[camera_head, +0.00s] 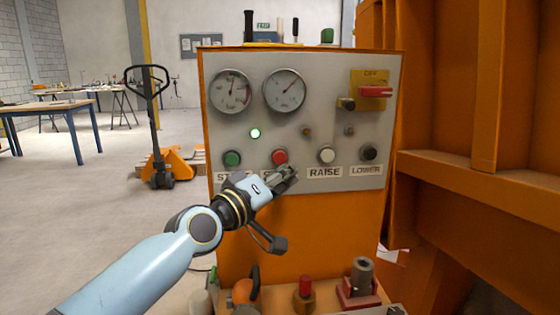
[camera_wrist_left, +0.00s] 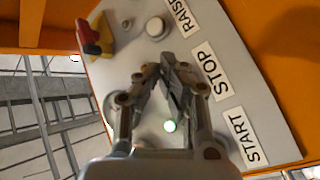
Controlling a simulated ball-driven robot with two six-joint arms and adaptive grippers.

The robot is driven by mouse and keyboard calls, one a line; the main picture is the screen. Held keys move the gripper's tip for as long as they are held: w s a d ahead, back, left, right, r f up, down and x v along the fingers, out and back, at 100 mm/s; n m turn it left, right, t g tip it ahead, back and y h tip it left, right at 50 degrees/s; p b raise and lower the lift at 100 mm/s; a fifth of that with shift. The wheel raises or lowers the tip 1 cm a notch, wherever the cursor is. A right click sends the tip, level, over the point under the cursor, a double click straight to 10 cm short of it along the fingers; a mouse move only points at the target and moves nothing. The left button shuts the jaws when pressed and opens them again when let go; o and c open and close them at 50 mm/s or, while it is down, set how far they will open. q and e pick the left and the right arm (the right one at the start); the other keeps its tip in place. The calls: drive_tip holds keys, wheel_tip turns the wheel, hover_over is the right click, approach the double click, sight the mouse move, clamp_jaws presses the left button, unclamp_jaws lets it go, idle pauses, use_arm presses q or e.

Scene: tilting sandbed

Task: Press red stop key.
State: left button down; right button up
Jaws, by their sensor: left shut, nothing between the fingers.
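The red stop key (camera_head: 280,156) is a round button on the grey front panel (camera_head: 225,135) of an orange cabinet, above a mostly covered label. My left gripper (camera_head: 291,172) is shut and empty, its fingertips just below and right of the key in the head view. I cannot tell whether they touch the panel. In the left wrist view the shut fingers (camera_wrist_left: 167,62) point at the panel beside the STOP label (camera_wrist_left: 212,72), and the red key is hidden behind them. My right gripper is not in view.
The green key (camera_head: 232,158) is left of the red one; the white raise key (camera_head: 326,155) and black lower key (camera_head: 369,152) are right. A lit green lamp (camera_head: 255,133), two gauges (camera_head: 284,90) and a red-handled switch (camera_head: 374,91) sit above. Fittings, including a red-topped one (camera_head: 305,286), stand below.

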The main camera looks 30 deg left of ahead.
sight(280, 157)
use_arm(q)
drive_tip(key=shift+w+a+b, duration=0.3)
drive_tip(key=shift+w+a, duration=0.25)
drive_tip(key=shift+w, duration=0.15)
drive_tip(key=shift+w+a+b, duration=0.25)
drive_tip(key=shift+w+a, duration=0.25)
drive_tip(key=shift+w, duration=0.2)
drive_tip(key=shift+w+a, duration=0.1)
idle(0.4)
drive_tip(key=shift+w+a, duration=0.2)
drive_tip(key=shift+w, duration=0.05)
drive_tip(key=shift+w+a+b, duration=0.25)
drive_tip(key=shift+w+b, duration=0.15)
drive_tip(key=shift+b, duration=0.05)
idle(0.7)
drive_tip(key=shift+s, duration=0.1)
drive_tip(key=shift+s+d+p, duration=0.4)
drive_tip(key=shift+s+d, duration=0.15)
drive_tip(key=shift+s, duration=0.1)
